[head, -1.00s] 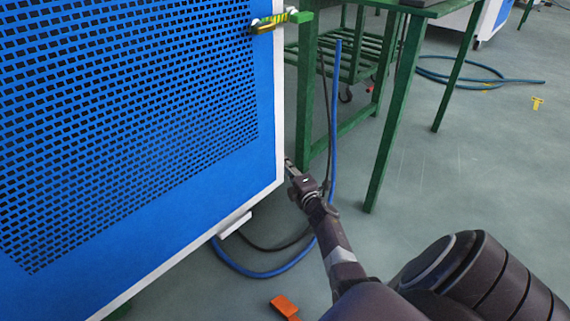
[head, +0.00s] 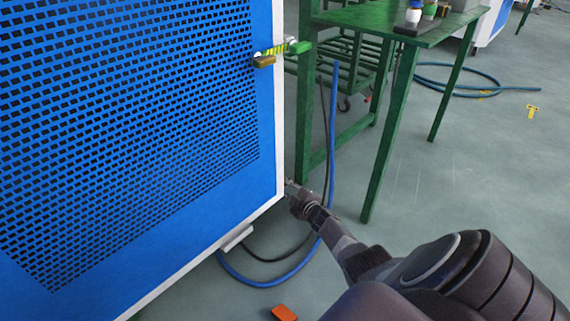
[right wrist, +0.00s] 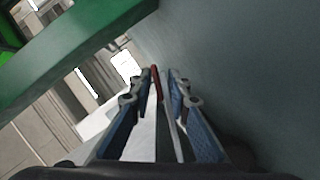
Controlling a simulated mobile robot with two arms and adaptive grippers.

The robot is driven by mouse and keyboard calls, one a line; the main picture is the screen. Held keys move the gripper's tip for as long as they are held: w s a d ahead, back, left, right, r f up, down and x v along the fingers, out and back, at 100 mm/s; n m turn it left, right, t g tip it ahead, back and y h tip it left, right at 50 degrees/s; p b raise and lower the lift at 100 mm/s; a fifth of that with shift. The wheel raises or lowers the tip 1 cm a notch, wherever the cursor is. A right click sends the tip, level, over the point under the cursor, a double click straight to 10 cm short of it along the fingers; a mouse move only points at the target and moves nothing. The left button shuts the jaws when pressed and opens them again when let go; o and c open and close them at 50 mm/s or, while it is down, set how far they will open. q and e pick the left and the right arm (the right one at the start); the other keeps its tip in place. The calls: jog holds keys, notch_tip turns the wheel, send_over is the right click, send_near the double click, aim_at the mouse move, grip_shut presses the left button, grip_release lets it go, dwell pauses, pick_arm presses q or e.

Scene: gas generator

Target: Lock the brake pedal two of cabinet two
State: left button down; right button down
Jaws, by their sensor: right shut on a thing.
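In the head view, the blue cabinet (head: 225,190) with a perforated panel and white edge fills the left. My right gripper (head: 289,186) is beside its lower right corner; its fingertips are small there and partly hidden. In the right wrist view, the two blue-padded fingers of my right gripper (right wrist: 160,95) are close together around a thin red piece (right wrist: 156,80). I cannot tell whether this piece is a brake pedal. An orange pedal-like piece (head: 284,312) shows low in the head view, apart from the gripper. My left gripper is not in view.
A green table (head: 430,35) with a shelf stands behind the cabinet. A blue hose (head: 331,140) and dark cable run near my right arm. Open grey floor (head: 470,180) lies to the right.

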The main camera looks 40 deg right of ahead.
jog(key=shift+w+r, duration=0.2)
jog(key=shift+w, duration=0.05)
jog(key=c, duration=2.2)
grip_release()
jog(key=shift+o, duration=0.2)
jog(key=shift+s+a+f, duration=0.1)
jog(key=shift+f, duration=0.15)
jog(key=shift+s, duration=0.7)
jog(key=v, duration=1)
jog(key=shift+s+a+r, duration=0.15)
jog(key=shift+a+r, duration=0.05)
jog(key=shift+r, duration=0.05)
